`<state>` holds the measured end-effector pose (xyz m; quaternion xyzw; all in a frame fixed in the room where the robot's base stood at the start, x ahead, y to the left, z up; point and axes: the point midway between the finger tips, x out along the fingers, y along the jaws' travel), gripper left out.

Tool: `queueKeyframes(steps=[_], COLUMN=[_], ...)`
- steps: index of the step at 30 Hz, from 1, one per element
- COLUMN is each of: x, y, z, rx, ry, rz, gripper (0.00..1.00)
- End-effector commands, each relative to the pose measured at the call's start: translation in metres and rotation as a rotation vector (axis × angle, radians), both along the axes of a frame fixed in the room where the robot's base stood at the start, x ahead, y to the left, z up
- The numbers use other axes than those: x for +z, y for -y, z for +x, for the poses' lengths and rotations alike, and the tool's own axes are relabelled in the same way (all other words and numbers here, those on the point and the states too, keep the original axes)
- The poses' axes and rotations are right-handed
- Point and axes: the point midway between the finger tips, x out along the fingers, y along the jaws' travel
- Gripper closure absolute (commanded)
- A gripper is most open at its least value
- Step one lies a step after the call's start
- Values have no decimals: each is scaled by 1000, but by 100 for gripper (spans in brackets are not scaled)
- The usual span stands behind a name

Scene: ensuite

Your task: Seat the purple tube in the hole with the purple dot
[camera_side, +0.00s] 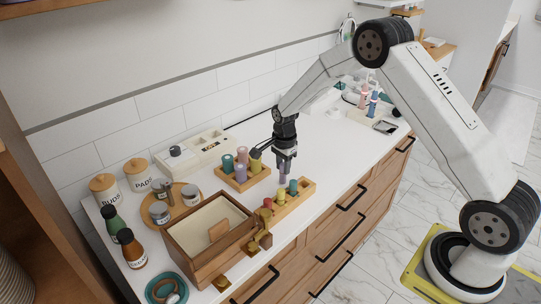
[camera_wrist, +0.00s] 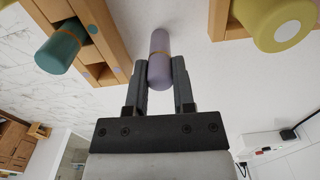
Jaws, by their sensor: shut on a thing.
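The purple tube (camera_wrist: 159,60) is held between the two fingers of my gripper (camera_wrist: 160,82) in the wrist view. In the side view the tube (camera_side: 283,179) hangs roughly upright below my gripper (camera_side: 285,160), over the far side of the narrow wooden rack (camera_side: 306,192). The rack holds a red, a yellow and a teal tube (camera_side: 293,187); the teal tube also shows at the left in the wrist view (camera_wrist: 61,50). The tube looks apart from the rack.
A wooden tray (camera_side: 262,181) with several larger tubes, one lavender, stands behind and left of my gripper. Jars, bottles and a blue dish are farther left.

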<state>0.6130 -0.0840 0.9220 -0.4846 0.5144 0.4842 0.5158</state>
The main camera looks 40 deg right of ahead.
Motion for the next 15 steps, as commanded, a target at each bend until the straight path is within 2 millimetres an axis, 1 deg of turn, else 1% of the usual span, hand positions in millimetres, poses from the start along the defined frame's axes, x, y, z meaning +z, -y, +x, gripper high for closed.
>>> queueKeyframes(steps=[5, 8, 15], x=[14, 26, 50], y=[0, 0, -2], z=[1, 1, -18], rx=[0, -1, -1], ry=[1, 2, 0], rz=[-1, -1, -1], gripper=[100, 100, 100])
